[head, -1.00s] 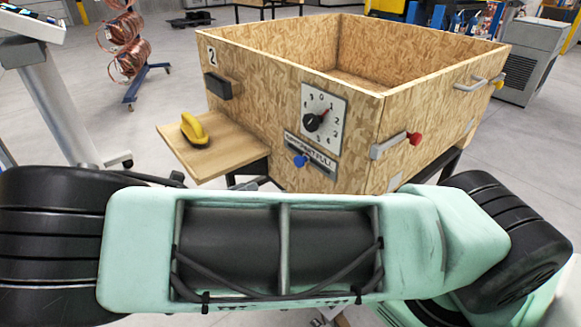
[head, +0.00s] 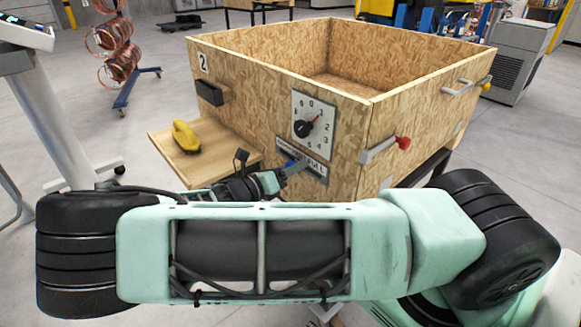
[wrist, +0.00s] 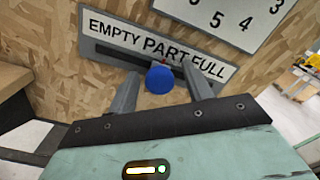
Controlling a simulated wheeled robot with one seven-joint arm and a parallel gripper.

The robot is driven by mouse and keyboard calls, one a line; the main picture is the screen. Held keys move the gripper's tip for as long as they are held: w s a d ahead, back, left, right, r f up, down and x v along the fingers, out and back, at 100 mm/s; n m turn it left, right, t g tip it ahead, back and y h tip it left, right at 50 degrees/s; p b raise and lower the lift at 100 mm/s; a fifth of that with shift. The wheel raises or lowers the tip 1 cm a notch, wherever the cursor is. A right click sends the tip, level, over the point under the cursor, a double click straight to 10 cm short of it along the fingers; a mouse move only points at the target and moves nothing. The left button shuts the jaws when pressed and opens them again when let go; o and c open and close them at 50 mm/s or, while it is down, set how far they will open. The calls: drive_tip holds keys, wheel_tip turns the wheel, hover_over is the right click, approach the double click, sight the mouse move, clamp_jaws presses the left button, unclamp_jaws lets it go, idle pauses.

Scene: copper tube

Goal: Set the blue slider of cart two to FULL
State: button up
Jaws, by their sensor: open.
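Cart two (head: 255,110) is a chipboard box with a "2" plate (head: 203,62) on its left face. Its slider label reads EMPTY, PART, FULL (wrist: 155,48) from left to right. The round blue slider knob (wrist: 160,79) stands out in front of the slot, appearing below PART in the wrist view. In the head view the blue knob (head: 290,164) is partly hidden by my gripper (head: 282,177). In the wrist view my gripper (wrist: 162,88) is open, with one finger on each side of the knob and visible gaps to it.
A dial (head: 313,121) sits just above the slider. A shelf with a yellow handle (head: 185,136) juts out to the left. A red-knobbed lever (head: 402,143) is on the right face. A black block (head: 209,92) is below the number.

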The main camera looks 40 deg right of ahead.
sight(318, 175)
drive_tip(key=shift+d, duration=0.2)
drive_tip(key=shift+c, duration=0.2)
clamp_jaws()
drive_tip(key=s+p, duration=0.4)
drive_tip(key=s, duration=0.1)
drive_tip(key=shift+s+r, duration=0.15)
drive_tip(key=shift+r, duration=0.05)
drive_tip(key=shift+s+f+p, duration=0.25)
drive_tip(key=shift+s+p, duration=0.05)
drive_tip(key=shift+s, duration=0.3)
drive_tip(key=shift+o, duration=0.2)
unclamp_jaws()
